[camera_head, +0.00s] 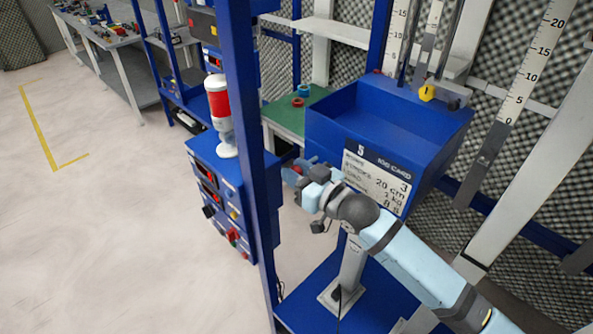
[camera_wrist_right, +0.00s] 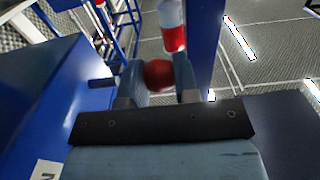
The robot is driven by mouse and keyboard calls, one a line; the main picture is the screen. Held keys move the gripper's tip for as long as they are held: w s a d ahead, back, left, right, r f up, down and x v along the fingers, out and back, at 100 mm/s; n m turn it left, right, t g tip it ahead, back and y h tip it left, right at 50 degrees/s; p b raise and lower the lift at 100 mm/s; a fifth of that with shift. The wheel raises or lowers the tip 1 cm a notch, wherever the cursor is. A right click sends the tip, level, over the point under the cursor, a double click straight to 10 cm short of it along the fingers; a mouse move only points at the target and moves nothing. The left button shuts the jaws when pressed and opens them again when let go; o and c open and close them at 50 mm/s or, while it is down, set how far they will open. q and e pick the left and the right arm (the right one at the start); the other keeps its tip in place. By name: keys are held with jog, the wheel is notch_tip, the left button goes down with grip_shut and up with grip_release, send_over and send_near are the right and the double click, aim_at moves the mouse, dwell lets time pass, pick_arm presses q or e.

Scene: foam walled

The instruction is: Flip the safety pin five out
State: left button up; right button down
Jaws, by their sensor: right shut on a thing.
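My right gripper (camera_head: 295,168) is beside the lower left edge of the blue box with the job card (camera_head: 377,178). In the right wrist view its two fingers (camera_wrist_right: 158,78) are shut on a round red knob (camera_wrist_right: 158,74), which seems to be the safety pin. The knob fills the gap between the fingers, and the rest of the pin is hidden. In the head view only a little red (camera_head: 298,169) shows at the fingers. I cannot read a number on the pin. My left gripper is in neither view.
A blue upright post (camera_head: 250,130) stands just left of my right gripper. Left of it are a blue control box (camera_head: 225,185) and a red and white signal lamp (camera_head: 219,110). A green-topped table (camera_head: 290,117) is behind. The floor at left is clear.

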jog(key=shift+s+a+r, duration=0.1)
jog(key=shift+s+a, duration=0.25)
jog(key=c, duration=1.1)
grip_release()
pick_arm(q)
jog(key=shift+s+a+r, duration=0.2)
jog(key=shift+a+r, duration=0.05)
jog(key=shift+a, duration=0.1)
